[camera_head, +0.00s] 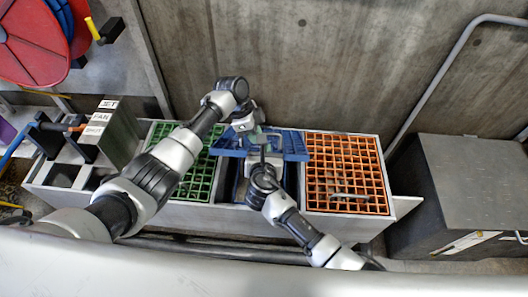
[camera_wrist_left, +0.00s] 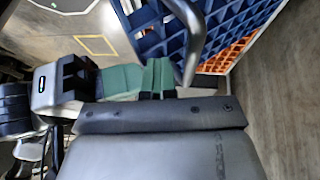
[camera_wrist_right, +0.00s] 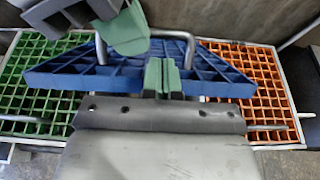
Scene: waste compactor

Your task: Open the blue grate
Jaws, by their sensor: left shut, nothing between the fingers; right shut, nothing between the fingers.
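The blue grate (camera_head: 293,146) is between the green and orange grates and looks tilted up, with its dark bin (camera_head: 240,190) showing below it. In the right wrist view the grate (camera_wrist_right: 215,72) has metal handles (camera_wrist_right: 183,36). My right gripper (camera_wrist_right: 163,78) is shut and empty, its green fingertips in front of the grate's near edge; contact is unclear. My left gripper (camera_head: 254,131) is at the grate's far side. In the left wrist view its green fingers (camera_wrist_left: 155,78) are shut and empty beside a grey handle (camera_wrist_left: 190,42) and the raised blue lattice (camera_wrist_left: 235,25).
The green grate (camera_head: 200,180) lies flat at the left, under my left arm. The orange grate (camera_head: 345,165) lies flat at the right with a handle. A concrete wall (camera_head: 300,60) stands close behind. A dark grey box (camera_head: 465,180) is at the right.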

